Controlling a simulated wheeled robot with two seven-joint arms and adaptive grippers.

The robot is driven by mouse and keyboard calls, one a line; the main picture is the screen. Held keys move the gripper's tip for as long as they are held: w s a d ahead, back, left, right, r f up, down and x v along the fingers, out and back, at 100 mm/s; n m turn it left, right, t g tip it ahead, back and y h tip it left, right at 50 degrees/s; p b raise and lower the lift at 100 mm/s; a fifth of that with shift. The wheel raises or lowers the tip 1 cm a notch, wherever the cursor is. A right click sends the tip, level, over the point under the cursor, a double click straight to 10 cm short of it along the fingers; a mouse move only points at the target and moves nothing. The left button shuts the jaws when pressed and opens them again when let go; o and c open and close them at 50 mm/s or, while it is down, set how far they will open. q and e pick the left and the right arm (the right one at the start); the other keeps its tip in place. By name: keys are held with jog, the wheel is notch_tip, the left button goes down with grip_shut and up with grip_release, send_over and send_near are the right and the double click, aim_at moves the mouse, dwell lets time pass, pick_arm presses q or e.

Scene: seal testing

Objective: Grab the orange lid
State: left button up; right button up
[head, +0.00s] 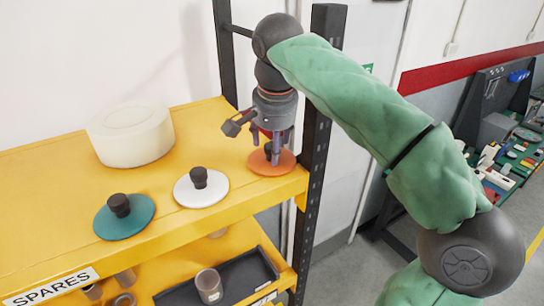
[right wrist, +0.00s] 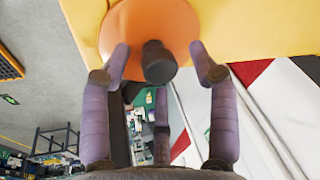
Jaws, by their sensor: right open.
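The orange lid (head: 284,163) lies flat on the yellow shelf near its front right corner, beside the black post. In the right wrist view the orange disc (right wrist: 185,18) has a dark knob (right wrist: 158,62) at its middle. My right gripper (head: 270,152) is above the lid, pointing down, with its fingers around the knob. In the right wrist view its fingers (right wrist: 160,65) are spread, with gaps to both sides of the knob. It is open and holds nothing. My left gripper is not in view.
A white lid (head: 215,189) and a teal lid (head: 135,219), both with dark knobs, lie left on the same shelf (head: 40,185). A round cream container (head: 130,135) stands behind. A black post (head: 309,150) rises close to the gripper. A lower shelf holds cups and a dark tray (head: 245,276).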

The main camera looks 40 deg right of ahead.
jog(key=shift+a, duration=0.1)
jog(key=shift+c, duration=0.2)
grip_shut()
